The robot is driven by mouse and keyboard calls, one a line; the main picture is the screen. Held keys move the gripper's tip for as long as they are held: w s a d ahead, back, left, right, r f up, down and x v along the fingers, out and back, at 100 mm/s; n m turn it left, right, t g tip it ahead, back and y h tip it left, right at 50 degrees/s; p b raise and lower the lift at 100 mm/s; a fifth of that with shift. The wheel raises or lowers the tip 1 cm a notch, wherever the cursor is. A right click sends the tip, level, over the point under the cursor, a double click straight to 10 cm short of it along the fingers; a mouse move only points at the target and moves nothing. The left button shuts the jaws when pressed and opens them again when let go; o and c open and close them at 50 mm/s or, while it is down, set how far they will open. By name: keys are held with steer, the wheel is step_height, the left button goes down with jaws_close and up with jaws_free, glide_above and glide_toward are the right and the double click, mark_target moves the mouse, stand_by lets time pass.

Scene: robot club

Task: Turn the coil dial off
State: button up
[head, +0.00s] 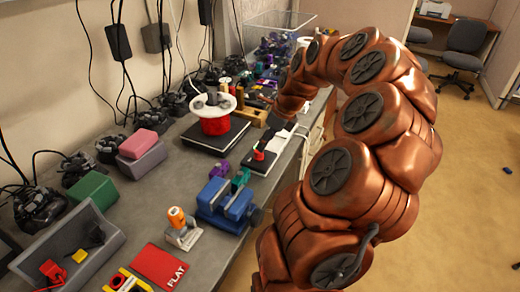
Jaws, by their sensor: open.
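A red-wound coil (215,126) with a white disc on top stands on a dark flat base (205,143) on the workbench. To its right and nearer, a small dark box with a red part on top (259,156) sits near the bench's right edge. It may be the coil dial, but its setting is too small to read. My copper-coloured arm arches over from the right and comes down beside it. My gripper (272,136) is small and dark here, open, just above the red-topped box. I cannot tell whether it touches, and it partly hides the box.
A blue vice (228,205) stands nearer on the bench (178,178). An orange-topped device (182,229), a red FLAT box (160,265) and a grey bin (72,248) lie in front. Cables and dark devices line the wall. A clear bin (275,32) stands far back.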

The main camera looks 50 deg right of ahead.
mark_target(259, 154)
steer(key=shift+p+x, duration=0.7)
steer(key=shift+x, duration=2)
jaws_close()
